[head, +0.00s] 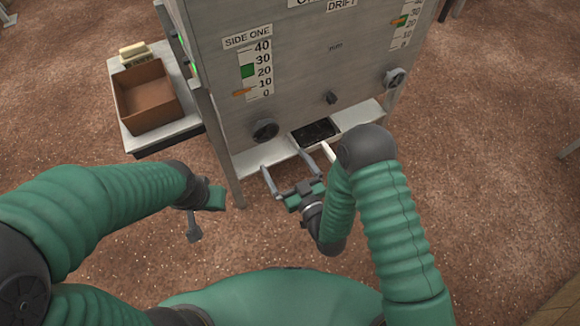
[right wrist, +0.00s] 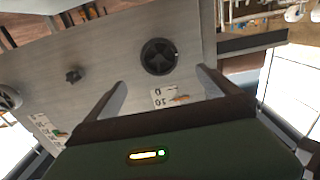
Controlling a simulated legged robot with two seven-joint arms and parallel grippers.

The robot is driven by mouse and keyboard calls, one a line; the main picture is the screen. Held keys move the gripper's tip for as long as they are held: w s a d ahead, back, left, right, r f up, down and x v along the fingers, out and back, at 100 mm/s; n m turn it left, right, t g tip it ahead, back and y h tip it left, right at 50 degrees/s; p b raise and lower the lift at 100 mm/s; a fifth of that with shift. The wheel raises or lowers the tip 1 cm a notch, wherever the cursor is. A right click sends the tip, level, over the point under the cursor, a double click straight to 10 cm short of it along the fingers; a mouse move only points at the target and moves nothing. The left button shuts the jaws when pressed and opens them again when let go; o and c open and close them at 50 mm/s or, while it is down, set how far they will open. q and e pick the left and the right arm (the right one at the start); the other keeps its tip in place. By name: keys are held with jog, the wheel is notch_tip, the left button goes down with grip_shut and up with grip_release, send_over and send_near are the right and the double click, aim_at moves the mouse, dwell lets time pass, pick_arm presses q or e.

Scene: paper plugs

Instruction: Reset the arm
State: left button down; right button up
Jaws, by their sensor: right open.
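My right gripper (head: 282,159) is open and empty in the head view, in front of the shelf at the foot of a grey panel. Its two fingers (right wrist: 161,77) are spread apart in the right wrist view, with a black round knob (right wrist: 159,57) showing between them. That knob also shows on the panel in the head view (head: 265,130), to the upper left of the gripper. My left gripper (head: 193,230) hangs low on the left, clear of the panel; its jaw gap cannot be made out.
The grey panel (head: 305,75) bears gauges, a second knob (head: 394,78) and a small black knob (head: 331,98). A dark tray (head: 315,132) lies on its shelf. A brown open box (head: 147,97) stands on a side table (head: 131,143). The brown floor is open at right.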

jog(key=v, duration=0.3)
jog(key=shift+a, duration=0.1)
jog(key=w+d+r+m+g+h, duration=0.2)
jog(key=d+g+h, duration=0.5)
jog(key=d, duration=0.6)
jog(key=s+d+r+m+g+h+p, duration=0.1)
jog(key=s+d+r+m+g, duration=0.2)
jog(key=s, duration=0.4)
jog(key=s+d+r+m+g+h, duration=0.1)
jog(key=s+d+r+g, duration=0.15)
jog(key=s+d, duration=0.4)
notch_tip(320, 180, up, 25)
jog(key=a+p, duration=0.1)
jog(key=p, duration=2.4)
jog(key=shift+s+a+g+p, duration=0.3)
jog(key=shift+a+g+p, duration=0.05)
jog(key=shift+a, duration=0.05)
